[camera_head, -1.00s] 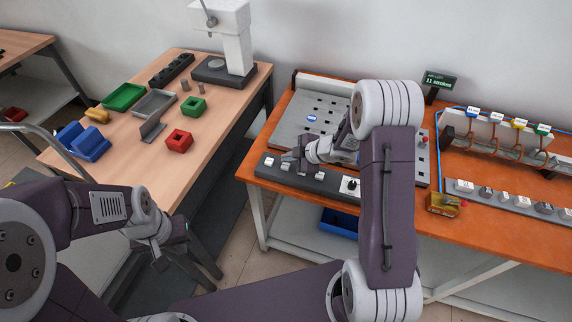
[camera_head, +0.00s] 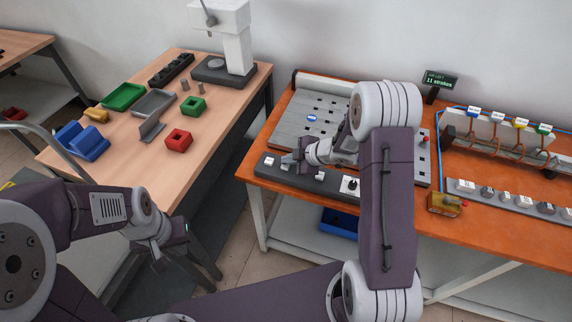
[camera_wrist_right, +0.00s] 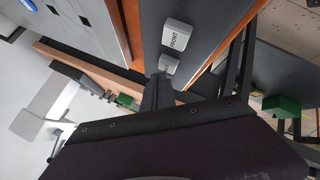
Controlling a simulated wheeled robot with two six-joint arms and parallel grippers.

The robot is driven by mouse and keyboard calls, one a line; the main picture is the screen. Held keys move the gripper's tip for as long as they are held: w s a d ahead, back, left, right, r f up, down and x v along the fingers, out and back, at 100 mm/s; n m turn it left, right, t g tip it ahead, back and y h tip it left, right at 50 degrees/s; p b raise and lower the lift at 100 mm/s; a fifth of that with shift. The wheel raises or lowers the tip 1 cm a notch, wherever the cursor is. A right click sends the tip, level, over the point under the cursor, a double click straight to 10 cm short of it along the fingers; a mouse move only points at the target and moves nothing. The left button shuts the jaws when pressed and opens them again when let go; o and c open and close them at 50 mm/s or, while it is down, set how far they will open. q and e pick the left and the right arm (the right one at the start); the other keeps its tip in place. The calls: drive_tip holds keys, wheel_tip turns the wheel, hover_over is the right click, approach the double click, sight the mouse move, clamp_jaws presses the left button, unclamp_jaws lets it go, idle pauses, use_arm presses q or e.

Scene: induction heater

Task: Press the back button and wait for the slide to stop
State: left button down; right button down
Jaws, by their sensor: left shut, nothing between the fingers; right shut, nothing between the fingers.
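A dark button bar (camera_head: 335,182) runs along the front edge of the orange table, with several pale buttons and a black knob. My right gripper (camera_head: 290,163) is shut and empty, its tips down at the bar near its left end. In the right wrist view, a grey button marked FRONT (camera_wrist_right: 176,36) is clear of the fingers. A second grey button (camera_wrist_right: 168,63) lies right by the dark fingertips (camera_wrist_right: 158,88); its label is not readable, and contact cannot be told. The grey slotted plate (camera_head: 290,125) lies behind the bar. My left gripper (camera_head: 160,262) is shut and empty, low at left.
A small display (camera_head: 441,80) reading "11 strokes" stands at the orange table's back. A yellow box with a red button (camera_head: 445,202) and a row of coloured tags (camera_head: 496,118) are to the right. The wooden table (camera_head: 100,155) at left holds trays and blocks.

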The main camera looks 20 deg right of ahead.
sight(288, 166)
drive_tip(key=shift+f, duration=0.35)
idle(0.4)
drive_tip(key=shift+r+p, duration=0.8)
drive_tip(key=shift+r, duration=0.25)
wheel_tip(288, 166, up, 6)
drive_tip(key=p, duration=0.6)
